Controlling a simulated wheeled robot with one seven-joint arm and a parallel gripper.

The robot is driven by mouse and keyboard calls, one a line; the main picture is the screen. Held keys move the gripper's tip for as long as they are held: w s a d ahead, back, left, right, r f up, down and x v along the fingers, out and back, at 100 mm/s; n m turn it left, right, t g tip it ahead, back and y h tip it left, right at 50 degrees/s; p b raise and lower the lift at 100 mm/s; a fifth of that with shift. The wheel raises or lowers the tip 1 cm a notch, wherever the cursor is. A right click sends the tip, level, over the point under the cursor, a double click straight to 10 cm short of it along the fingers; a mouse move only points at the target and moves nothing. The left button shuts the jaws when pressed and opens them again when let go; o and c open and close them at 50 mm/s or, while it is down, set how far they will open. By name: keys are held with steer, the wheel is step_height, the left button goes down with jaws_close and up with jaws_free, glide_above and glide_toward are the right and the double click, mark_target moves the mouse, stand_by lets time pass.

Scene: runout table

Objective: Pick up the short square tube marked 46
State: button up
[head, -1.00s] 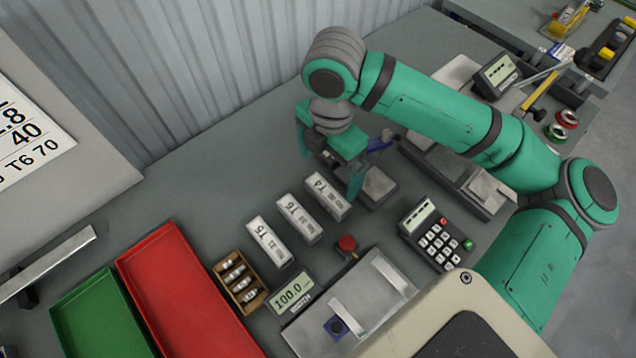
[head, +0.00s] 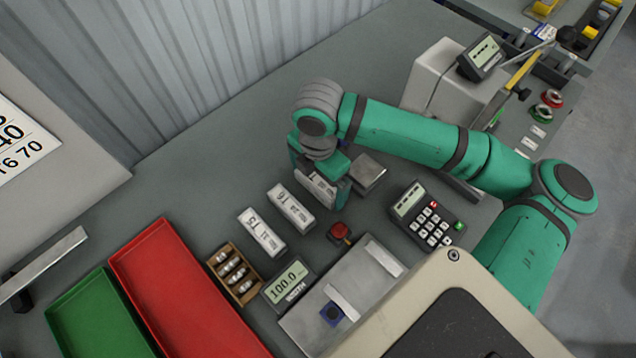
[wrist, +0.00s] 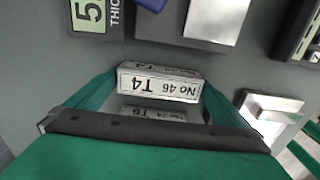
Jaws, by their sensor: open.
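The short square tube marked No 46 and T4 (wrist: 160,82) is light grey with white labels. In the wrist view it lies between the two green fingers of my open gripper (wrist: 155,95). In the head view the tube (head: 317,187) is partly hidden by my gripper (head: 322,180), which is down over it. I cannot tell whether the fingers touch it. A similar tube marked T6 (head: 290,208) lies beside it to the lower left and shows behind it in the wrist view (wrist: 152,113). A third one, marked T5 (head: 262,232), lies further left.
A metal block (head: 369,172) is close right of my gripper. A red button (head: 340,233), a keypad (head: 428,215) and a scale display (head: 288,285) stand in front. A wooden rack of weights (head: 234,272), a red tray (head: 165,270) and a green tray (head: 88,320) are left.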

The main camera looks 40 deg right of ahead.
steer(key=shift+c, duration=0.6)
steer(key=c, duration=0.7)
steer(key=shift+r, duration=0.1)
